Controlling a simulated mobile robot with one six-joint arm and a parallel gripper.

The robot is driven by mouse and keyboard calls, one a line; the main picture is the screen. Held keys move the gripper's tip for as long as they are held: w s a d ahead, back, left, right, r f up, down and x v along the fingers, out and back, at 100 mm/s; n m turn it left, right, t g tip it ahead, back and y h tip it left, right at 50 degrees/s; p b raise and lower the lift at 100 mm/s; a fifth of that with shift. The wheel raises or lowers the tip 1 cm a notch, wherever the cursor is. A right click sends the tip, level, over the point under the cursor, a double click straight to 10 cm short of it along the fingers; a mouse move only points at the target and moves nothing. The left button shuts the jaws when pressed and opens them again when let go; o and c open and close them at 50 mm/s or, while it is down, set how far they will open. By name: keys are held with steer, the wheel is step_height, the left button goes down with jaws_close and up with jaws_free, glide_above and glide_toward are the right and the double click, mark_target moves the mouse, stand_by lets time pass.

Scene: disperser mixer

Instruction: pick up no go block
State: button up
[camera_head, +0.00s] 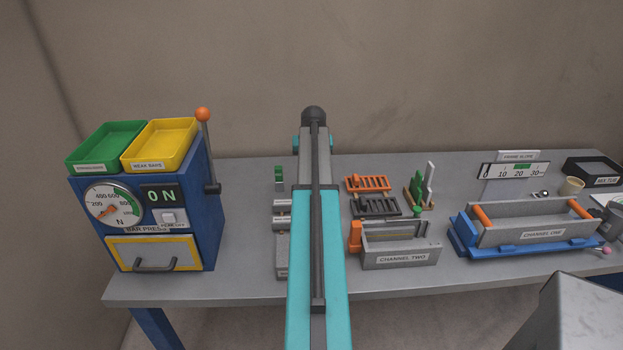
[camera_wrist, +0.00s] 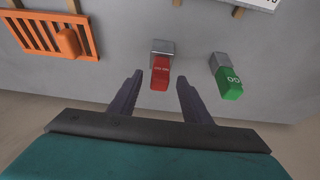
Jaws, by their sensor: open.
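The no go block shows in the wrist view as a red block (camera_wrist: 160,73) with a small pale label and a grey metal end. It lies on the grey bench top. A similar green block (camera_wrist: 229,83), marked GO, lies to its right. My gripper (camera_wrist: 159,79) is open and empty, with one dark finger reaching to each side of the red block's near end. I cannot tell how far above the bench the fingertips are. In the head view a green block (camera_head: 279,174) shows left of my arm; the red block and my gripper are hidden there.
An orange rack (camera_wrist: 37,33) stands at upper left in the wrist view. In the head view, the blue bar press (camera_head: 190,200) stands left, and the channel two box (camera_head: 402,258) and channel one box (camera_head: 540,235) stand right. Bare bench surrounds the red block.

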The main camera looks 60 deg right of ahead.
steer(key=shift+x, duration=1.05)
jaws_close()
